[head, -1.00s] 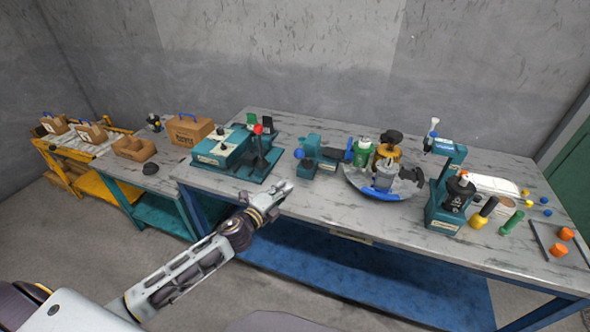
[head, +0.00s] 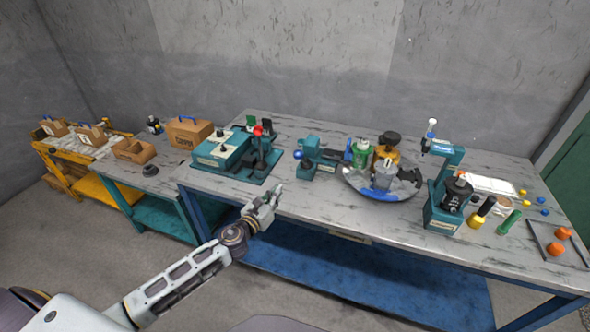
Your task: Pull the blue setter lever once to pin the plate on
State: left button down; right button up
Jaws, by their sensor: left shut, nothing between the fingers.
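The teal setter (head: 315,158) stands on the grey workbench, left of the round dish. Its lever ends in a blue ball (head: 298,154) on the setter's left side. The round dish (head: 351,183) carries a green-topped part (head: 361,149), an orange part with a dark top (head: 386,152) and a grey part (head: 384,174). I cannot tell which of these is the plate. My left gripper (head: 274,191) is shut and empty by the bench's front edge, in front of and left of the setter, apart from the blue ball. My right gripper is not in view.
A teal station with a red-knobbed lever (head: 258,131) stands left of the setter. A teal press (head: 443,183) stands right of the dish. Further right are yellow, blue and green small parts and orange pieces (head: 555,249). Cardboard boxes (head: 188,131) stand at left.

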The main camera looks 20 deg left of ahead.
aim_at(302, 158)
pick_arm(q)
jog(key=shift+m, duration=1.4)
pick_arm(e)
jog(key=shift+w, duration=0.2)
pick_arm(q)
jog(key=shift+w, duration=0.1)
jog(key=shift+w+d+f+p, duration=0.1)
jog(key=shift+w+d, duration=0.2)
jog(key=shift+w, duration=1.3)
jog(key=shift+w+d+f+p, duration=0.15)
jog(key=shift+w+d, duration=0.1)
jog(key=shift+w, duration=1.4)
jog(key=shift+w+d+p, duration=0.1)
jog(key=shift+w+d, duration=0.2)
jog(key=shift+w, duration=1.3)
jog(key=shift+w+d+r+p, duration=0.25)
jog(key=shift+w+r+p, duration=0.15)
jog(key=shift+w+r, duration=0.3)
jog(key=shift+w+d+r+p, duration=0.2)
jog(key=shift+w+r+p, duration=0.2)
jog(key=shift+w+r, duration=0.25)
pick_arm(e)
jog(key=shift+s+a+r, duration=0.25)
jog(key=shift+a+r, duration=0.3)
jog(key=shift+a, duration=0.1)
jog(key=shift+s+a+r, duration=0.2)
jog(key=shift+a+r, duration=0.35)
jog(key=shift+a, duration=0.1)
